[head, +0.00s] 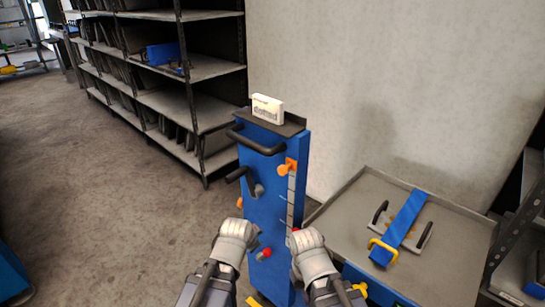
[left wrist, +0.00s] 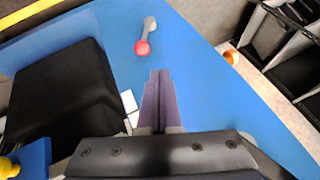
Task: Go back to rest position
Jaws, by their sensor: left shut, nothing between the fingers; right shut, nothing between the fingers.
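My left gripper (head: 237,232) is in front of the blue upright panel (head: 262,212) in the head view. In the left wrist view its two dark fingers (left wrist: 158,76) lie together over the blue surface (left wrist: 205,75), shut with nothing between them. My right gripper (head: 307,240) is beside it, at the panel's right edge, also shut and empty. A grey lever with a red knob (head: 264,253) shows between the two grippers; it also shows in the left wrist view as a lever with a red knob (left wrist: 142,47), apart from the fingers.
The panel carries black handles (head: 257,141), an orange knob (head: 283,170) and a white box (head: 267,109) on top. A grey tray table (head: 450,250) at right holds a blue strap-like part (head: 406,222). Metal shelves (head: 190,104) stand behind left. The floor (head: 100,200) at left is clear.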

